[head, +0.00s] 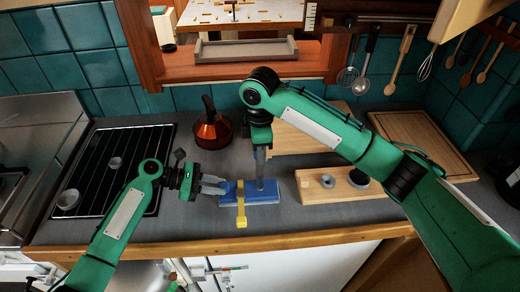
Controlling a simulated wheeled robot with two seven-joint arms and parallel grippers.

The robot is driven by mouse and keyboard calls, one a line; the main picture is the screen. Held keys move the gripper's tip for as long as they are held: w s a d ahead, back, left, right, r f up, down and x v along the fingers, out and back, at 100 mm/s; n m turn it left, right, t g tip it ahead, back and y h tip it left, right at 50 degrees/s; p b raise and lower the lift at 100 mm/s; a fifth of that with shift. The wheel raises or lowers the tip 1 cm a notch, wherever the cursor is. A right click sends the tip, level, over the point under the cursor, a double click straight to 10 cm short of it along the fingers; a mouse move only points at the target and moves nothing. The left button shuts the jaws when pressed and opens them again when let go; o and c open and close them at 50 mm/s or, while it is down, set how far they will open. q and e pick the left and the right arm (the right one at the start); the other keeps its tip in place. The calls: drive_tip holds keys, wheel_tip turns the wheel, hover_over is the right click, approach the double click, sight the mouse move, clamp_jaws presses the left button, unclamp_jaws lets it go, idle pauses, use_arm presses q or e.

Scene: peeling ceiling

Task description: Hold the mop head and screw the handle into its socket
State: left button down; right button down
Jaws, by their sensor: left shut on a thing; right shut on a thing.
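The blue mop head (268,190) lies flat on the grey counter near its front edge. A yellow strap-like piece (241,208) crosses it and hangs toward the front edge. My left gripper (222,187) reaches in from the left and is shut on the mop head at its left end. My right gripper (260,178) points straight down over the middle of the mop head, shut on the handle. The handle is mostly hidden by the fingers, so I cannot tell how deep it sits in the socket.
A wooden block with round pieces (345,186) stands right of the mop head. A cutting board (425,142) lies at the back right. Utensils (400,60) hang on the wall.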

drive_tip(key=shift+r, duration=0.1)
drive_tip(key=m, duration=0.4)
drive_tip(key=shift+m, duration=0.4)
drive_tip(key=m, duration=0.4)
drive_tip(key=shift+m, duration=0.4)
drive_tip(key=c, duration=1)
unclamp_jaws()
drive_tip(key=shift+f, duration=0.2)
